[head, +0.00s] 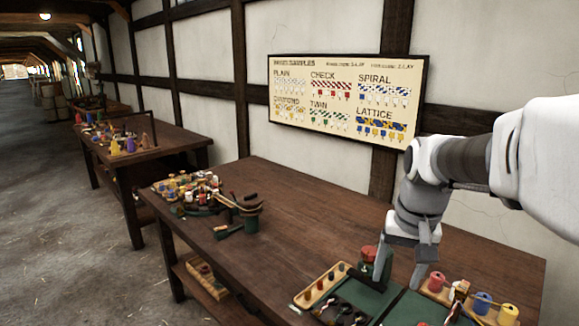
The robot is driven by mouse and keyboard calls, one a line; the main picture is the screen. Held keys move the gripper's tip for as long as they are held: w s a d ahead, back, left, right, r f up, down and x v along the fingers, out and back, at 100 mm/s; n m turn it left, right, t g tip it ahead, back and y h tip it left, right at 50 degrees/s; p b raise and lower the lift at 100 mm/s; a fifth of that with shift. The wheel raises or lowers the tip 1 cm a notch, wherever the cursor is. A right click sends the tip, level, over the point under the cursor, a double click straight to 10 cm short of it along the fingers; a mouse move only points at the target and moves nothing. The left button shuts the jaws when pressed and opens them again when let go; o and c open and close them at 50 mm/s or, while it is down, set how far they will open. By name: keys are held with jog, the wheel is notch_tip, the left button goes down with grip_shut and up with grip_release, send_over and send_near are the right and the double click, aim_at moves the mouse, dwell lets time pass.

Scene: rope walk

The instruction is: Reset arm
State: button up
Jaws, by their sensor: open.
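My arm comes in from the right edge and bends down over the front right of the near wooden table (290,205). My gripper (399,285) points downward, with its two grey fingers spread apart. I see nothing held between them. The fingertips are low over green mats (405,306), between a wooden peg rack (322,283) on the left and a group of coloured spools on the right. A red-topped item (368,253) stands just behind the left finger. Whether the fingertips touch anything below is not clear.
A cluster of small bobbins (187,187) and a dark clamp-like tool (240,212) sit at the table's far left end. The table middle is clear. A sample board (347,97) hangs behind. A second table (165,137) stands further left.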

jog(key=s+a+r+n+t+p, duration=0.1)
jog(key=s+a+r+p, duration=0.1)
jog(key=s, duration=0.5)
jog(key=s+a+r+n+t+p, duration=0.1)
jog(key=s+a+r+n+t, duration=0.1)
jog(key=s, duration=0.6)
jog(key=shift+s+a+r+n+t+p, duration=0.2)
jog(key=shift+a+r+n+t+p, duration=0.15)
jog(key=shift+a+r, duration=0.35)
jog(key=shift+a+f, duration=0.1)
